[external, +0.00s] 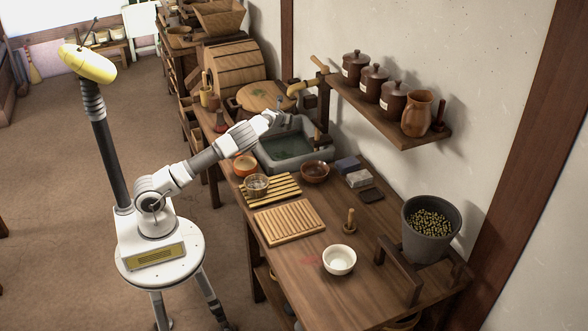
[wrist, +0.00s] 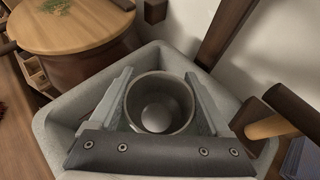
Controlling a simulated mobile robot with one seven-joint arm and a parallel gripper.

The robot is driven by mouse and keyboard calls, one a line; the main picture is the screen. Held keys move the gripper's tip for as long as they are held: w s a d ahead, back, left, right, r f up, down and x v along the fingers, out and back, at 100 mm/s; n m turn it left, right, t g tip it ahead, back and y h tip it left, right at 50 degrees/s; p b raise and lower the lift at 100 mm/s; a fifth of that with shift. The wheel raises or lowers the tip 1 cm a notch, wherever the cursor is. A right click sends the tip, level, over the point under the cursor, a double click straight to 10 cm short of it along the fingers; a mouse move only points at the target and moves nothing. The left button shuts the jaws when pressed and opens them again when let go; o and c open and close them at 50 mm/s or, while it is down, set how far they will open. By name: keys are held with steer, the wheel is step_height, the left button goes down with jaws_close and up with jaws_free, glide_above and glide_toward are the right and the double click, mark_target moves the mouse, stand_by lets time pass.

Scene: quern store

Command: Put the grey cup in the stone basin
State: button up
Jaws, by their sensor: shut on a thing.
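The grey cup (wrist: 160,112) is between the two fingers of my gripper (wrist: 160,92) in the wrist view, its round mouth facing the camera. The fingers are shut on its sides. The stone basin (wrist: 52,128) surrounds the cup in that view, with its grey rim on both sides. In the external view my gripper (external: 283,118) is over the back part of the stone basin (external: 296,161), which holds dark greenish water. The cup is small and hard to make out there, and its exact height above the basin is unclear.
A wooden spout (external: 301,88) and a post stand behind the basin, close to my gripper. A round wooden lid (external: 265,96) lies beyond it. A brown bowl (external: 315,171), an orange bowl (external: 245,165) and slatted racks (external: 289,221) are on the counter nearer the camera.

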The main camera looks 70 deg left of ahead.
steer(key=w+m+t+h+b, duration=0.3)
steer(key=w+m+t+h, duration=0.15)
steer(key=m+h, duration=0.3)
steer(key=s+d+f+m+g+h+b, duration=0.1)
steer(key=d+m+h, duration=0.2)
steer(key=s+d+f+m+g+h+b, duration=0.1)
steer(key=d+m+g+h+b, duration=0.1)
steer(key=d+m+h, duration=0.1)
steer(key=d+f+m+g+h+b, duration=0.1)
steer(key=d+f+m+h+b, duration=0.1)
steer(key=d+m+h, duration=0.1)
steer(key=shift+s+f+m, duration=0.1)
steer(key=shift+s+m, duration=0.3)
steer(key=shift+m, duration=0.05)
steer(key=shift+f+b, duration=0.3)
step_height(320, 180, down, 9)
steer(key=b, duration=0.3)
steer(key=shift+f, duration=0.15)
